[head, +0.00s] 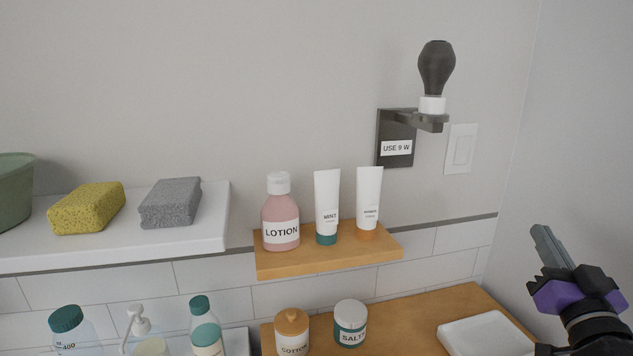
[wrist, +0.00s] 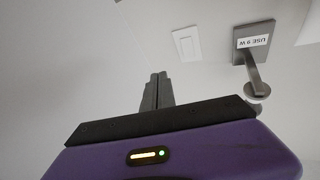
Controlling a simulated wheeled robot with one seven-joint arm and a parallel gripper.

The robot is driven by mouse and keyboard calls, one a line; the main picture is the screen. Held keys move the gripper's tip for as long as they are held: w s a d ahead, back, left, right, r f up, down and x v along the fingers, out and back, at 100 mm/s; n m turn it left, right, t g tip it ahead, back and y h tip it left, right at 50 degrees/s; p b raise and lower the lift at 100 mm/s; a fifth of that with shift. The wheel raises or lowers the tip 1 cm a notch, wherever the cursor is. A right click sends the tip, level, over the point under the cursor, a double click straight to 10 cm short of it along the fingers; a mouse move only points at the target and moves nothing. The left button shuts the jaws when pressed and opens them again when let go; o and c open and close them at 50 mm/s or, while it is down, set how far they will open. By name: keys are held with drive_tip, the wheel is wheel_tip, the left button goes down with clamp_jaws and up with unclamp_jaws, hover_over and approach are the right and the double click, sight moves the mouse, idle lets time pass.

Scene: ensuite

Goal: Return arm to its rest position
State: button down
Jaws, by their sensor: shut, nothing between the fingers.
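My gripper (head: 548,243) is at the right edge of the head view, with grey fingers pointing up and to the left and a purple body below them. Its fingers are shut together with nothing between them. In the wrist view the closed fingers (wrist: 155,88) point towards a bare wall. My gripper is in free air, to the right of the wall lamp and above the wooden counter, touching nothing that I can see.
A wall lamp (head: 436,70) with a dark bulb and a light switch (head: 460,149) are left of my gripper. A wooden shelf (head: 330,258) holds lotion and two tubes. A white tray (head: 487,336) lies below on the wooden counter (head: 400,322). A white shelf (head: 150,246) holds two sponges.

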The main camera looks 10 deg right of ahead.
drive_tip(key=s+a+f+n+g+y, duration=0.1)
drive_tip(key=s+a+f, duration=1.3)
drive_tip(key=a+f, duration=0.1)
drive_tip(key=s+a+f+n+g+y, duration=0.1)
drive_tip(key=s+a+f+y, duration=0.1)
drive_tip(key=s, duration=0.5)
drive_tip(key=s+a+f+n+g+y, duration=0.2)
drive_tip(key=s+a+f, duration=0.3)
drive_tip(key=s, duration=0.2)
drive_tip(key=s+a+f+n+g+y, duration=0.1)
drive_tip(key=s+a+f+n+y, duration=0.1)
drive_tip(key=s, duration=0.5)
drive_tip(key=shift+a+f, duration=0.7)
drive_tip(key=shift+a, duration=0.55)
